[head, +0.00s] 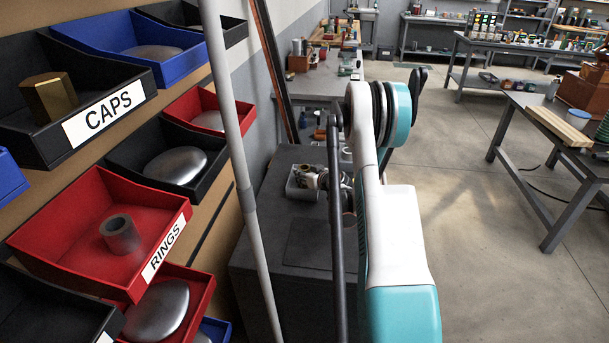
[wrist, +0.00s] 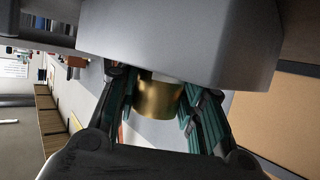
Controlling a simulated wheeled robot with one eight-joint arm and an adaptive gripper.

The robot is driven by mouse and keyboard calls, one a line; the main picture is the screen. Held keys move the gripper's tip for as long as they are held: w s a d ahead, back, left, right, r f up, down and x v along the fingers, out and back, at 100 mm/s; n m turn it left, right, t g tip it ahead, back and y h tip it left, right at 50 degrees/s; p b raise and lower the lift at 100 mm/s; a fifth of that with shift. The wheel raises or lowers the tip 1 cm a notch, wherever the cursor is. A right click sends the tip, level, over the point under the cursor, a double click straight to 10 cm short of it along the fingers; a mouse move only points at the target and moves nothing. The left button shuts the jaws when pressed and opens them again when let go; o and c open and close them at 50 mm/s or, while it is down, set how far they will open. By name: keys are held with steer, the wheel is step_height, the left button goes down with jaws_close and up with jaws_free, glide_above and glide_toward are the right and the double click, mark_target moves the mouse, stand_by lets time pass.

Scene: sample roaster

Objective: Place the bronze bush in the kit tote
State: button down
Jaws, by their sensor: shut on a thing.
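In the wrist view, my gripper (wrist: 158,88) is shut on the bronze bush (wrist: 160,99), a short gold-coloured cylinder between the dark and green fingers. A large grey block fills the top of that view and hides part of what lies beyond the fingertips.
At left, wall bins include a black CAPS bin (head: 132,125) with a brass hex piece (head: 48,97) and a red RINGS bin (head: 60,240) with a grey ring (head: 120,235). A grey pole (head: 232,150) stands in front.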

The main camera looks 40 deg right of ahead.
steer(key=shift+f, duration=0.1)
steer(key=c, duration=1.1)
jaws_free()
steer(key=shift+s+r, duration=0.3)
steer(key=shift+s, duration=0.05)
steer(key=p+v, duration=0.2)
steer(key=v, duration=0.9)
steer(key=shift+s+a+p, duration=0.1)
steer(key=shift+s+p, duration=0.05)
steer(key=shift+p, duration=0.25)
steer(key=shift+r, duration=0.1)
